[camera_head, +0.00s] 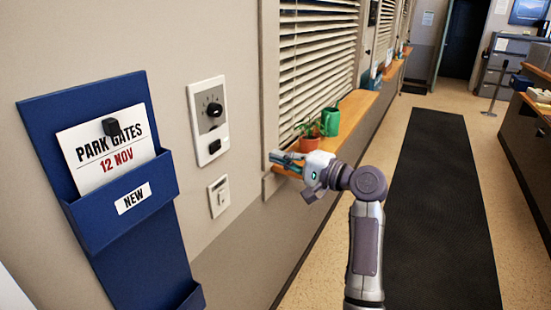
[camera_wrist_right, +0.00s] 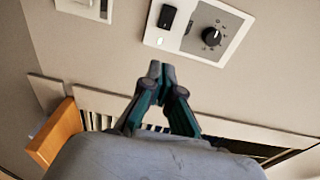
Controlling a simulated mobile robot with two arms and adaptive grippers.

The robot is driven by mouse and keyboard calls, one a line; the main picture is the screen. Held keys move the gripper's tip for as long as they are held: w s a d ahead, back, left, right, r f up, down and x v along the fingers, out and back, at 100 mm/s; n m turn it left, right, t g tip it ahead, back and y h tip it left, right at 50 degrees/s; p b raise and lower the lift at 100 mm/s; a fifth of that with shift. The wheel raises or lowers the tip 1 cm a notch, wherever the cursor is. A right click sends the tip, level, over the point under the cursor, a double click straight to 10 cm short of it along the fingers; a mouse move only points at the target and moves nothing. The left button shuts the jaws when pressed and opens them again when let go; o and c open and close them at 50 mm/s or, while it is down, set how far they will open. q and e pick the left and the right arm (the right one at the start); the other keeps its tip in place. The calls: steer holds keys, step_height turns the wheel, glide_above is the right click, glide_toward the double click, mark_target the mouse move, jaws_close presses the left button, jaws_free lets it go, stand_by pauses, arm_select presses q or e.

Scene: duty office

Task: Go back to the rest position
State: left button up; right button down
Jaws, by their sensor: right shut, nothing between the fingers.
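My right gripper (camera_head: 282,160) is raised in front of the wall, between the dial panel and the window sill. Its fingers are shut and empty; they also show closed together in the right wrist view (camera_wrist_right: 155,72). It appears apart from the wall panel. My right arm reaches up from the lower right in the head view. My left gripper is not in view.
A white panel with a black dial (camera_head: 208,119) and a small switch (camera_head: 218,195) are on the wall. A blue holder (camera_head: 130,258) with a notice (camera_head: 88,163) hangs left. A plant (camera_head: 309,138) and green can (camera_head: 330,121) stand on the sill (camera_head: 355,106). The dark floor mat (camera_head: 437,200) is clear.

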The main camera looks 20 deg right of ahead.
steer(key=shift+s+d, duration=0.1)
step_height(320, 180, down, 29)
steer(key=w+g+h, duration=0.2)
steer(key=g+h, duration=0.2)
steer(key=h, duration=0.1)
steer(key=s+a+f+n+g+h, duration=0.15)
steer(key=s+f, duration=0.35)
steer(key=f, duration=0.6)
steer(key=s+f+n+g+h, duration=0.15)
steer(key=s+f, duration=0.45)
steer(key=f, duration=0.6)
steer(key=s+f+n+g+h, duration=0.1)
steer(key=s+f+n+g, duration=0.3)
steer(key=s+f, duration=1.4)
steer(key=s+f+n+g, duration=0.1)
steer(key=s+f+n, duration=0.2)
steer(key=s, duration=1.1)
steer(key=s+f+n+g, duration=0.2)
steer(key=s+f+n, duration=0.1)
steer(key=s, duration=1)
steer(key=shift+s+a+n+h, duration=0.4)
steer(key=shift+a+n, duration=0.05)
steer(key=shift+n, duration=0.05)
steer(key=shift+f, duration=0.1)
